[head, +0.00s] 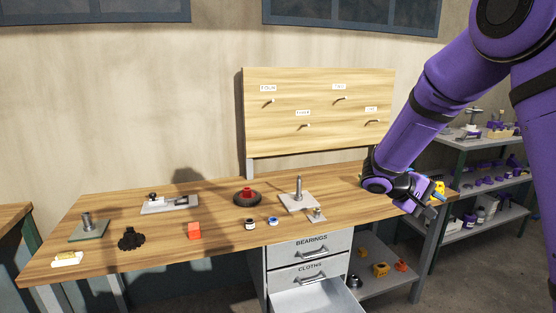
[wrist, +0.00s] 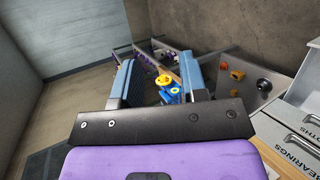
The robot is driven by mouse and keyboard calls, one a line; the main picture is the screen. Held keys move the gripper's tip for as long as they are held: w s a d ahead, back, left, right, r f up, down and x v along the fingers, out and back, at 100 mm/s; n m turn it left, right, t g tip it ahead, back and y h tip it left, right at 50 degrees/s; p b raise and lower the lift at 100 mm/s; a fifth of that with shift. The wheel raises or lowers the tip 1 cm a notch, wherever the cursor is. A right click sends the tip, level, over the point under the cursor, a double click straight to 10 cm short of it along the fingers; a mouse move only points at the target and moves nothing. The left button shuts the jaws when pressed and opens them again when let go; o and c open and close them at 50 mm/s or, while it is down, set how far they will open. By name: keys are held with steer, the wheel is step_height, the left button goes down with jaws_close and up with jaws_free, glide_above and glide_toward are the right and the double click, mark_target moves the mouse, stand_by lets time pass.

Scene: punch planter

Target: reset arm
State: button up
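My purple arm reaches in from the upper right in the head view. My gripper (head: 426,202) hangs at the right end of the workbench, pointing down and to the right. In the wrist view my gripper (wrist: 159,82) has its two blue-grey fingers well apart. A yellow and blue item (wrist: 165,85) shows between the fingers, beyond them. I cannot tell its distance, but no finger visibly touches it. A yellow part (head: 438,188) shows just behind my gripper in the head view.
The wooden workbench (head: 110,200) carries a red and black round part (head: 247,196), a metal plate with a post (head: 298,197), an orange block (head: 194,230) and a black gear (head: 131,238). The lowest drawer (head: 318,298) is open. A pegboard (head: 318,110) stands behind; shelves (head: 485,218) stand right.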

steer(key=s+a+r+t+y, duration=0.1)
steer(key=s+a+r+y, duration=0.2)
steer(key=s, duration=0.7)
steer(key=s+a+r+m+t+y, duration=0.1)
steer(key=s+r+y, duration=0.4)
steer(key=s, duration=0.5)
steer(key=s+a+r+m+t+y, duration=0.1)
steer(key=s+a+r+t+y, duration=0.2)
steer(key=s+r, duration=0.4)
steer(key=shift+s+a+y, duration=0.7)
steer(key=shift+s+a, duration=0.35)
steer(key=shift+s, duration=0.85)
steer(key=shift+w+r, duration=0.1)
